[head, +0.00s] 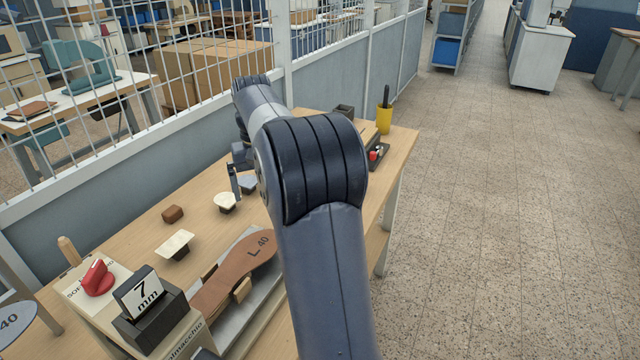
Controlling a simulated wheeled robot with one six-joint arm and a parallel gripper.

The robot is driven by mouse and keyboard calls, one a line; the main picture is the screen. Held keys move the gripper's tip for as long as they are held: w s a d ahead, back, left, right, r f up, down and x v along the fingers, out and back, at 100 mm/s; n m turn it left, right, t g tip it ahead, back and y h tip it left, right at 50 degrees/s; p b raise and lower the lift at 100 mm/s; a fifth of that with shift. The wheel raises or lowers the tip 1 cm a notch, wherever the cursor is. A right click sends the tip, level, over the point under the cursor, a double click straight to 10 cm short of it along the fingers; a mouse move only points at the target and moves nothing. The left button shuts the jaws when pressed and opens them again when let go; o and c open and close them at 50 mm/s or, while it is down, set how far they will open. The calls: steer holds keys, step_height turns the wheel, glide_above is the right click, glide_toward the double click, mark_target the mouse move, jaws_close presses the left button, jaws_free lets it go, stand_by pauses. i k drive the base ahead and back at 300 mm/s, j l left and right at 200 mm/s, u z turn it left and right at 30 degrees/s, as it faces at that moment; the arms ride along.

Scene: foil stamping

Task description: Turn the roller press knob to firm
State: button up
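The red knob (98,279) is at the lower left in the head view, on a pale label plate (78,294) on the press. Letters that look like part of "SOFT" show at the plate's left edge; the rest of the lettering is hidden or too small to read. I cannot tell which setting the knob points to. My gripper (240,178) is over the bench near the middle, well away from the knob, up and to its right. It is partly hidden behind my arm, with a thin dark finger showing. I cannot see whether it is open.
A "7 mm" block (146,305) stands right of the knob. A brown sole (240,268) marked "L 40" lies beside it. Pale-topped pieces (175,242) and a brown block (172,214) sit on the bench. A yellow cup (384,120) is at the far end. A mesh partition (190,118) runs behind.

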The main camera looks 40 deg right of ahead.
mark_target(97, 281)
steer(key=z, duration=0.25)
steer(key=l+u, duration=0.1)
steer(key=u, duration=0.3)
steer(key=i+l+u, duration=0.1)
steer(key=u, duration=0.3)
steer(key=l+u, duration=0.15)
steer(key=u, duration=0.3)
steer(key=i+l+u, duration=0.1)
steer(key=u, duration=0.3)
